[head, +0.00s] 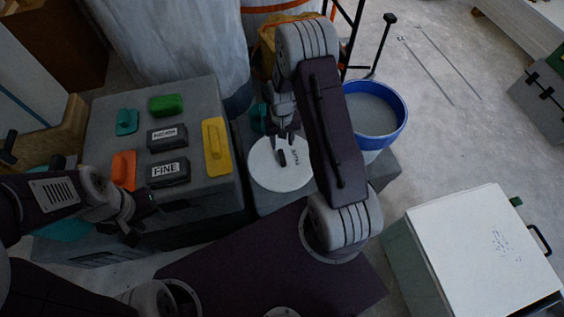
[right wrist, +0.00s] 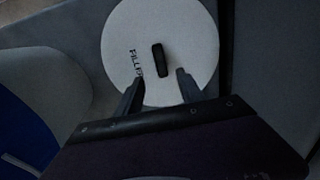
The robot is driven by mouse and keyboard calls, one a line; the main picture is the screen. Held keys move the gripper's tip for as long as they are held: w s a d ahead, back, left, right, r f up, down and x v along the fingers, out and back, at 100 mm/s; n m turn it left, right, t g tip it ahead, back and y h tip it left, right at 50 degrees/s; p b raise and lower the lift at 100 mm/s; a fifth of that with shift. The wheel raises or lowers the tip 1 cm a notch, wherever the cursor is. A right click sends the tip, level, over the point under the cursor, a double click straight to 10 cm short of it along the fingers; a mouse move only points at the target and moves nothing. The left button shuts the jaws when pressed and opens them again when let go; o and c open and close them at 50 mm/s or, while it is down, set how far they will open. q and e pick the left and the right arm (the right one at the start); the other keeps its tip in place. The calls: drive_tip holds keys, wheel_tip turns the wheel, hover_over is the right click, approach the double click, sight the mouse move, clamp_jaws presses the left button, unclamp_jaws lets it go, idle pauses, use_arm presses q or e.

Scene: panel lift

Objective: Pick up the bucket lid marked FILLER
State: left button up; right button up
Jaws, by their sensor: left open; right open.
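The bucket lid (head: 268,173) is a white disc with a dark bar handle (head: 283,158) and black lettering, lying on a grey surface. In the right wrist view the lid (right wrist: 185,35) reads FILLER, with the handle (right wrist: 160,61) upright in the picture. My right gripper (head: 284,140) is above the lid near the handle. My left gripper (head: 144,215) is open and empty at the left, by the front of the grey box.
A blue-rimmed bucket (head: 400,98) of grey filler stands right of the lid. A grey box (head: 105,150) at left carries sanding blocks marked FINE (head: 166,171) and MEDIUM, a yellow float (head: 217,146) and other pieces. A white-topped box (head: 475,250) stands at lower right. The floor beyond is mostly clear.

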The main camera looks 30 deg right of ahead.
sight(282, 156)
wheel_tip(282, 156, down, 3)
drive_tip(key=shift+f+b, duration=0.1)
drive_tip(key=shift+b, duration=0.8)
drive_tip(key=shift+f, duration=0.3)
drive_tip(key=f+b, duration=0.2)
drive_tip(key=f, duration=0.1)
drive_tip(key=f+b, duration=0.2)
drive_tip(key=shift+s+a, duration=0.15)
drive_tip(key=shift+s, duration=0.1)
clamp_jaws()
